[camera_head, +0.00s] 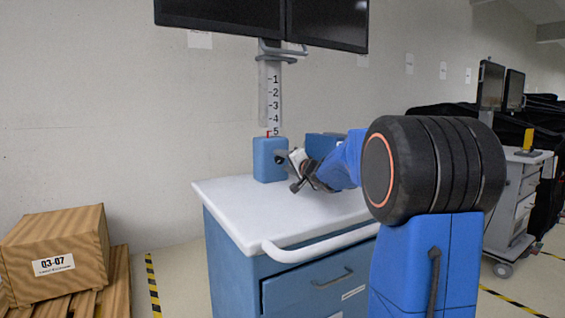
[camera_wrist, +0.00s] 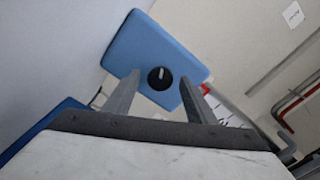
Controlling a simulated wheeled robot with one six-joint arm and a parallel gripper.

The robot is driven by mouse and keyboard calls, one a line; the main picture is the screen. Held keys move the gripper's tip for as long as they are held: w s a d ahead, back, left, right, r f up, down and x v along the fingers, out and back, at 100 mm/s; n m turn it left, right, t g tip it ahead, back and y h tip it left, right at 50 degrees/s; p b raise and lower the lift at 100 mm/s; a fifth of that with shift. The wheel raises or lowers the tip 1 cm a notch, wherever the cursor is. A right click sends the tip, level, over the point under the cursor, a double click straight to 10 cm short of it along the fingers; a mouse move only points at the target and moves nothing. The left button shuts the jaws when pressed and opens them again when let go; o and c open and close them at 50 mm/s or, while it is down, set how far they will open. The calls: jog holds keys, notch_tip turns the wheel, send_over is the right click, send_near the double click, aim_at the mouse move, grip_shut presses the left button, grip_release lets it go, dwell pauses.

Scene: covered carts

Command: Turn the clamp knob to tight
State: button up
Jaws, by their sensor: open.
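The clamp knob (camera_wrist: 160,78) is a small round black knob with a pale pointer mark, on the face of a blue box (camera_wrist: 133,49). In the wrist view it shows between the tips of my open gripper (camera_wrist: 160,76), apart from both fingers. In the head view the blue box (camera_head: 263,168) stands at the back of the white cart top, and my gripper (camera_head: 288,172) is close to its right side. Whether the fingers reach around the knob in depth is unclear.
A post with a numbered scale (camera_head: 270,95) rises behind the box, with monitors (camera_head: 328,22) above. The white cart top (camera_head: 235,200) has free room at its left. Another blue object (camera_head: 318,143) stands right of the gripper. A carton (camera_head: 55,262) sits at lower left.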

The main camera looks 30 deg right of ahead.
jog(key=shift+w, duration=0.45)
jog(key=c, duration=1)
jog(key=shift+c, duration=0.2)
